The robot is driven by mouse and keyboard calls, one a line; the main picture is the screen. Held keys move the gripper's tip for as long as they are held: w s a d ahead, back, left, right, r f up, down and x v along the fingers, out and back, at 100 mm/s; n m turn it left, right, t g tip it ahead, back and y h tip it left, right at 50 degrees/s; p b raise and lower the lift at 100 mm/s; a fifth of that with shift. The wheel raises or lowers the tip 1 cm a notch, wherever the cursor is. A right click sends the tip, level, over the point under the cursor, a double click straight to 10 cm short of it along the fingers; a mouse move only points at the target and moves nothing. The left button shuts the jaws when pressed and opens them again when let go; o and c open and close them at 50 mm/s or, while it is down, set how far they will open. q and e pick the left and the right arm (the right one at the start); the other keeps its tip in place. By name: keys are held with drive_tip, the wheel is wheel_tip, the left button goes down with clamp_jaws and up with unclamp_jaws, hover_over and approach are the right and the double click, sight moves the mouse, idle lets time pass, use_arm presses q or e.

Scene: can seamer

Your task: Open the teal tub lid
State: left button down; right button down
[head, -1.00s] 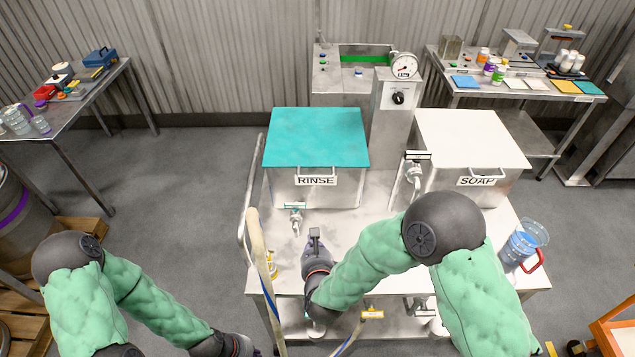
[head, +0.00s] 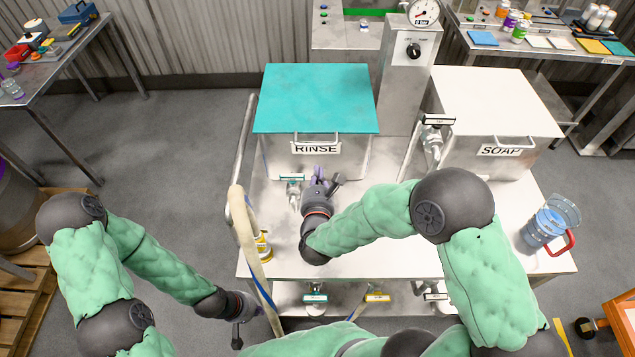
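The teal lid (head: 316,97) lies flat and closed on the metal tub (head: 275,158) labelled RINSE. A metal handle (head: 317,133) sits at its front edge, above the label. My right gripper (head: 325,176) is just in front of the tub, below the label and beside the tap (head: 293,190) with a teal tag. Its fingers look spread apart and empty, and it appears clear of the handle. My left gripper (head: 239,330) is low, left of the bench's front edge; its fingers are too hard to make out to tell their state.
A white-lidded SOAP tub (head: 495,100) stands to the right, with a gauge column (head: 405,85) between the tubs. A pale hose (head: 243,240) runs up the bench's left side. A blue jug (head: 545,225) stands at the bench's right end.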

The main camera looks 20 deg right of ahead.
drive_tip(key=w+r, duration=0.1)
drive_tip(key=w+d+r, duration=0.1)
drive_tip(key=w+r, duration=0.1)
drive_tip(key=shift+w+r, duration=0.15)
drive_tip(key=shift+w, duration=0.15)
drive_tip(key=shift+r, duration=0.1)
idle(0.5)
